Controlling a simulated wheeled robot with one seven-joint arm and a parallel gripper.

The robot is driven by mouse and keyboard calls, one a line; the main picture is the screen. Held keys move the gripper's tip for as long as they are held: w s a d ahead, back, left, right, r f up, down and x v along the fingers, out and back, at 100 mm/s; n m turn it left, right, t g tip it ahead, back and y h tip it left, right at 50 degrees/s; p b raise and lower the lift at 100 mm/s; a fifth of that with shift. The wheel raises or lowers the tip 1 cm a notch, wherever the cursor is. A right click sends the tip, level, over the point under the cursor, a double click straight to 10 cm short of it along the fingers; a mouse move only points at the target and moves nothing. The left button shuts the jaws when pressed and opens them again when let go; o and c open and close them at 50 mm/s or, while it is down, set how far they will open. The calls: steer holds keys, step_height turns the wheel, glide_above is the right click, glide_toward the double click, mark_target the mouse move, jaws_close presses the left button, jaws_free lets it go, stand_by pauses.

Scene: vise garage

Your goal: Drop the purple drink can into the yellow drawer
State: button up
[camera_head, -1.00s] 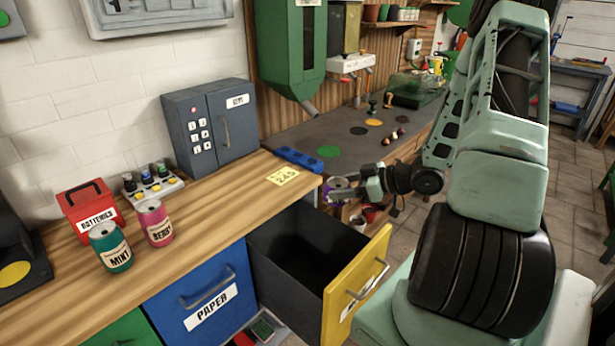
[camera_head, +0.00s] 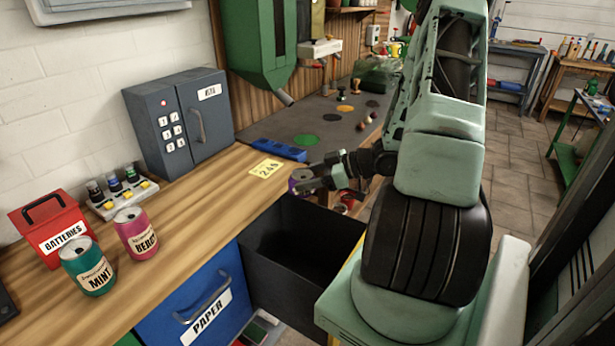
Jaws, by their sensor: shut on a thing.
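The yellow drawer (camera_head: 345,268) is pulled open. Its dark, empty-looking inside shows, and most of its yellow front is hidden behind my body. My gripper (camera_head: 308,181) is shut on the purple drink can (camera_head: 298,176). The can is partly hidden by the fingers. Gripper and can are at the counter's right edge, appearing just above the drawer's far rim in the picture. I cannot tell whether the can is over the drawer or beyond it.
A teal MINT can (camera_head: 88,268), a pink BERRY can (camera_head: 136,235) and a red BATTERIES box (camera_head: 50,230) stand on the wooden counter (camera_head: 215,205). A grey keypad safe (camera_head: 180,122) stands behind. The blue PAPER drawer (camera_head: 195,300) is shut.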

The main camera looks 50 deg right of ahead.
step_height(320, 180, down, 3)
steer(key=shift+r+b, duration=0.15)
steer(key=shift+b, duration=0.7)
steer(key=o, duration=1.1)
steer(key=v, duration=1.7)
steer(key=shift+s+d, duration=0.2)
steer(key=shift+r, duration=0.1)
